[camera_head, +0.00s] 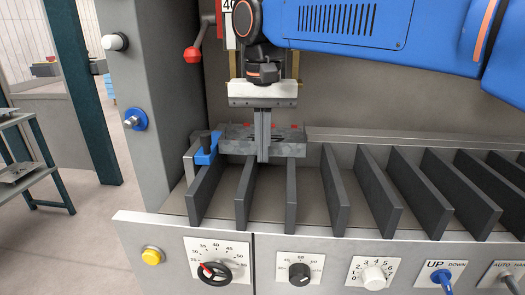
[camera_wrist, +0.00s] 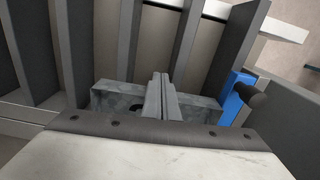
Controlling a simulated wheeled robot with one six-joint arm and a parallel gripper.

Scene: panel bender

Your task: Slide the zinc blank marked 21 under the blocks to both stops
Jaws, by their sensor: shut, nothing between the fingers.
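My gripper (camera_head: 263,156) is shut and empty, pointing down with its fingers together. In the wrist view its fingers (camera_wrist: 160,90) cross the middle of a mottled grey zinc blank (camera_wrist: 198,104). The blank (camera_head: 288,148) lies at the back of the dark slats in the head view. A dark mark on it is partly hidden by the fingers, and I cannot read its number. A blue stop (camera_head: 206,152) with a black knob is at the blank's left end and also shows in the wrist view (camera_wrist: 235,96). I cannot tell whether they touch. The blocks are not clearly distinguishable.
Several upright dark slats (camera_head: 333,188) run front to back across the bed. The front panel carries a yellow button (camera_head: 152,256), dials and a blue switch (camera_head: 440,278). A red-knobbed lever (camera_head: 193,54) hangs left of my gripper. A grey machine column (camera_head: 150,100) bounds the left.

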